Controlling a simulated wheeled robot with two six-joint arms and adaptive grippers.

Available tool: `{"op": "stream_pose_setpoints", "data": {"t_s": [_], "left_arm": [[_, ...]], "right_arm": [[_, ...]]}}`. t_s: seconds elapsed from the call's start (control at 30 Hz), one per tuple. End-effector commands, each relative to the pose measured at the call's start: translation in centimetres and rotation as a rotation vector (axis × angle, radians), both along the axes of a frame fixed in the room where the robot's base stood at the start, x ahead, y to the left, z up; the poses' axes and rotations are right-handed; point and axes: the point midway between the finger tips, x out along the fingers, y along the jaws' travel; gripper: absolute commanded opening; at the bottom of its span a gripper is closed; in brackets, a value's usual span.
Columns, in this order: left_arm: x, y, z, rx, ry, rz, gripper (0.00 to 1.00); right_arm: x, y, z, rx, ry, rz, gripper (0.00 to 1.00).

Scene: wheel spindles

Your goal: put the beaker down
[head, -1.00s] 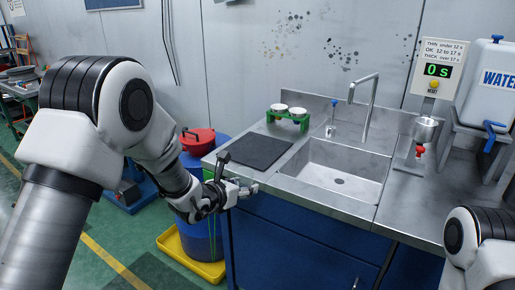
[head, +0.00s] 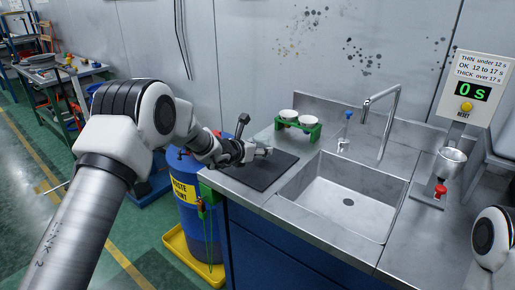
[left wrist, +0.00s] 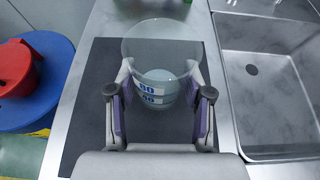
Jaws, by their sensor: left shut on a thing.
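The clear glass beaker (left wrist: 160,50) with blue-and-white number marks sits between the fingers of my left gripper (left wrist: 160,92) in the left wrist view. The gripper is shut on it, with a finger on each side. Both are over the dark square mat (left wrist: 85,120) on the counter. In the head view my left gripper (head: 262,152) is over the mat (head: 255,176), left of the sink; the beaker is hard to make out there. I cannot tell whether its base touches the mat. My right gripper is out of view.
The sink (head: 350,200) is right of the mat. A green holder (head: 298,126) with white cups stands behind it. A blue drum (head: 190,215) with a red lidded can is left of the counter. A metal cup on a stand (head: 450,160) and timer (head: 470,93) are at right.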

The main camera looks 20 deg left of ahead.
Motion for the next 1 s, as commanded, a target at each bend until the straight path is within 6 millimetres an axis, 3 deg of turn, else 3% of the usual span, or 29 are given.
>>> {"op": "stream_pose_setpoints", "data": {"t_s": [0.03, 0.17, 0.37, 0.73, 0.77, 0.8, 0.83, 1.0], "left_arm": [[0.8, 0.7, 0.3, 0.000, 0.000, 0.000, 0.07], [1.6, 1.5, -0.4, 0.000, 0.001, -0.001, 0.07], [1.6, 1.4, -3.5, -0.001, 0.002, -0.001, 0.07], [1.6, 1.4, -4.2, 0.000, 0.000, -0.001, 0.07], [1.6, 1.4, -4.1, 0.000, 0.000, -0.001, 0.54], [1.6, 1.4, -4.0, 0.000, 0.000, -0.001, 0.68], [1.6, 1.4, -4.0, 0.000, 0.000, -0.001, 0.76], [1.6, 1.4, -4.0, 0.000, 0.000, -0.001, 0.76]], "right_arm": [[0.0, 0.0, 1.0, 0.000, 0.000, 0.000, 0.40], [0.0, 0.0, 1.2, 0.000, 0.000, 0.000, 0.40], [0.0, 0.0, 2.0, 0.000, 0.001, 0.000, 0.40], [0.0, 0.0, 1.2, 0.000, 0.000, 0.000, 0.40], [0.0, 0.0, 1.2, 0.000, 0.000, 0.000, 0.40], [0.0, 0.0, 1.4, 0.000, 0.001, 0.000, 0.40], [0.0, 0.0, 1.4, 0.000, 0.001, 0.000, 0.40], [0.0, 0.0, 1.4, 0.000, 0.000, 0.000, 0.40]]}}
